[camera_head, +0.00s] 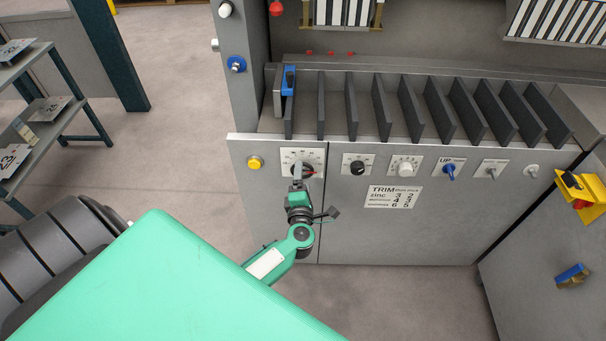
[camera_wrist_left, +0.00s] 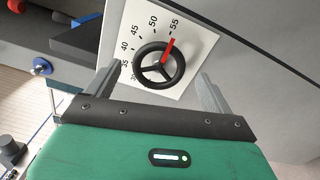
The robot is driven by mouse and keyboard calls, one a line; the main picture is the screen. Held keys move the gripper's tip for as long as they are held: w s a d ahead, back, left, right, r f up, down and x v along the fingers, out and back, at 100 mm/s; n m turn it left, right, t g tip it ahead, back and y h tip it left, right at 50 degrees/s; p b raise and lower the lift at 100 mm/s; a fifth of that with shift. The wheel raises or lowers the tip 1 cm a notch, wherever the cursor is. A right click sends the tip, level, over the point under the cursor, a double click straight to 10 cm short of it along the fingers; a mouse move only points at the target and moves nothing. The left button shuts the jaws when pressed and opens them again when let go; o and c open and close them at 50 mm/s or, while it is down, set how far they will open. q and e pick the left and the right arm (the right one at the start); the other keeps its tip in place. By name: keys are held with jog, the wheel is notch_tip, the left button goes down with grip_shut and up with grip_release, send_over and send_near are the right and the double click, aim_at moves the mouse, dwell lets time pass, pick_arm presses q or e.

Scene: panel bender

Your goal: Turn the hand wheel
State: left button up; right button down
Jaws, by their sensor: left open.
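The hand wheel (camera_wrist_left: 158,66) is small, black and three-spoked, on a white dial plate marked 30 to 55. In the left wrist view its red pointer is toward the 55 mark. In the head view the dial plate (camera_head: 314,155) is on the grey front panel, and my gripper hides much of the wheel. My left gripper (camera_head: 298,171) is in front of the wheel. In the left wrist view its open fingers (camera_wrist_left: 158,80) appear on either side of the wheel, with nothing clamped; contact is not clear. My right gripper is out of view.
A yellow button (camera_head: 255,162) is left of the dial. A black knob (camera_head: 357,167), a white knob (camera_head: 404,167) and a blue UP switch (camera_head: 449,171) are to its right. Dark upright plates (camera_head: 352,108) rise above the panel. Open floor (camera_head: 165,165) extends left of the machine.

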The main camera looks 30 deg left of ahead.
pick_arm(q)
jog(key=b+v, duration=0.1)
jog(key=v, duration=0.9)
jog(key=shift+s+d, duration=0.2)
jog(key=shift+d, duration=0.05)
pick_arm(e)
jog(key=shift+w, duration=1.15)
pick_arm(q)
jog(key=shift+f, duration=0.15)
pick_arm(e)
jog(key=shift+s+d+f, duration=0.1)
